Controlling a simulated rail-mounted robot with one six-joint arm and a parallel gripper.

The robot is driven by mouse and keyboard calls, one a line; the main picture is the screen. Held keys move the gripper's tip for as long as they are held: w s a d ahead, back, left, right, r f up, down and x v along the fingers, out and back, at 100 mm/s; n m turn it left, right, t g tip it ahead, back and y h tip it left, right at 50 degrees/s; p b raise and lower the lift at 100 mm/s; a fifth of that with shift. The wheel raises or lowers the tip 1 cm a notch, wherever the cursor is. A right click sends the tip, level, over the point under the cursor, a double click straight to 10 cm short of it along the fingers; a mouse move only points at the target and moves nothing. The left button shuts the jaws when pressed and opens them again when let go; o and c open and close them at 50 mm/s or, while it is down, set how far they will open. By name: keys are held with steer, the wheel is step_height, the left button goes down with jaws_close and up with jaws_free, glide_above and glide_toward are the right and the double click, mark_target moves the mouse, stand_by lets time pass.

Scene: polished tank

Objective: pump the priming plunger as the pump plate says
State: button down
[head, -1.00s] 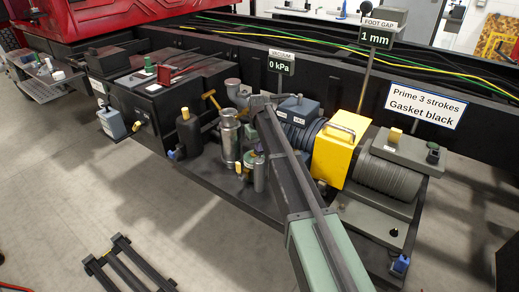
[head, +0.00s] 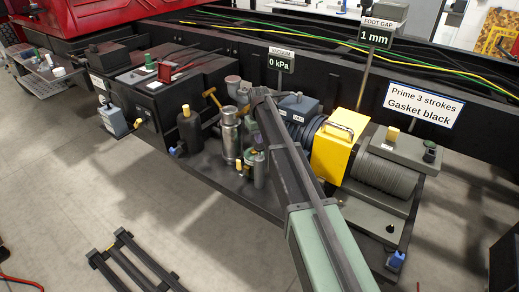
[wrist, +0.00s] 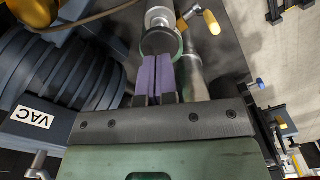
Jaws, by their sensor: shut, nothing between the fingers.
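The pump plate (head: 422,104) reads "Prime 3 strokes, Gasket black". The vacuum sign (head: 280,64) reads 0 kPa. In the wrist view my gripper (wrist: 157,60) is shut and empty, its two purple fingers side by side. The fingertips are at a round dark cap with a greenish rim (wrist: 160,40); I cannot tell whether they touch it or whether it is the priming plunger. In the head view my arm hides the gripper and part of the pump fittings.
The foot gap sign (head: 376,38) reads 1 mm. A yellow box (head: 333,155) stands right of my arm. A metal canister (head: 230,135) and a black bottle (head: 189,130) stand left of it. The grey floor at front left holds a black frame (head: 130,262).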

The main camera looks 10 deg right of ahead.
mark_target(259, 146)
steer(key=shift+f, duration=0.1)
steer(key=shift+f+b, duration=2.25)
steer(key=shift+b, duration=0.1)
steer(key=shift+r, duration=0.2)
steer(key=shift+r+p, duration=2.15)
steer(key=shift+p, duration=0.2)
step_height(259, 146, up, 5)
steer(key=p, duration=0.5)
steer(key=shift+r, duration=0.15)
